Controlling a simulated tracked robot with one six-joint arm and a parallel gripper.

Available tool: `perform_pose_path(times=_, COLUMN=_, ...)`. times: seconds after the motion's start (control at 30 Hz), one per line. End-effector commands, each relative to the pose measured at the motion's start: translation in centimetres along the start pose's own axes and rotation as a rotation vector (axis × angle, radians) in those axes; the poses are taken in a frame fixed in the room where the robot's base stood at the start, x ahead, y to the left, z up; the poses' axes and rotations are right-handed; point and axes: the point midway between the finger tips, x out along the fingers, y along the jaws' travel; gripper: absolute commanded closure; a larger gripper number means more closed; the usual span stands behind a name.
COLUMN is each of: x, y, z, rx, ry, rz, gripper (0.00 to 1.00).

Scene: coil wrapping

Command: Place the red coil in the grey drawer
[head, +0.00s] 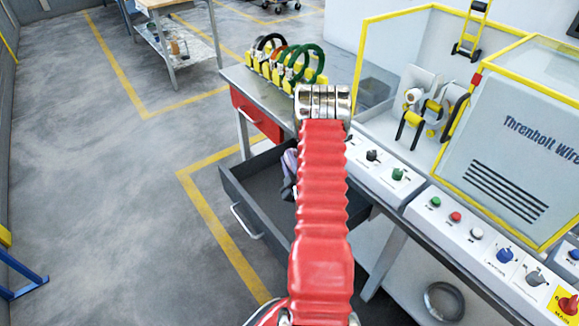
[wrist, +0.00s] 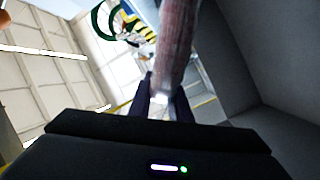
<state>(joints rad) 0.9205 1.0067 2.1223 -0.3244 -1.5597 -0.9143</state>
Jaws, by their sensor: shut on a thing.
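My gripper (wrist: 168,105) is shut on the red coil (wrist: 176,45), which shows as a dull reddish band rising between the fingers in the wrist view. In the head view, my red arm hides most of the gripper and coil. I cannot tell whether the coil touches the drawer floor.
A red drawer (head: 256,114) sits beyond the grey one. Black, orange and green coils hang on a yellow rack (head: 262,70) on the bench. A button panel (head: 470,228) and yellow-framed machine (head: 515,150) stand at right. The floor (head: 110,210) at left is clear.

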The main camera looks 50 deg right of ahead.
Motion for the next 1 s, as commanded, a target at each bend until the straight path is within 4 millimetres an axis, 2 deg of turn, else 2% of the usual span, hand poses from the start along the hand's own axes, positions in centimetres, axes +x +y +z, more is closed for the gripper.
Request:
perform_pose_path(times=0.33, x=0.0, y=-2.6, z=2.0, rx=-0.001, ry=0.001, rz=0.001, gripper=1.0)
perform_pose_path(times=1.0, x=0.0, y=-3.2, z=2.5, rx=-0.001, ry=0.001, rz=0.003, gripper=1.0)
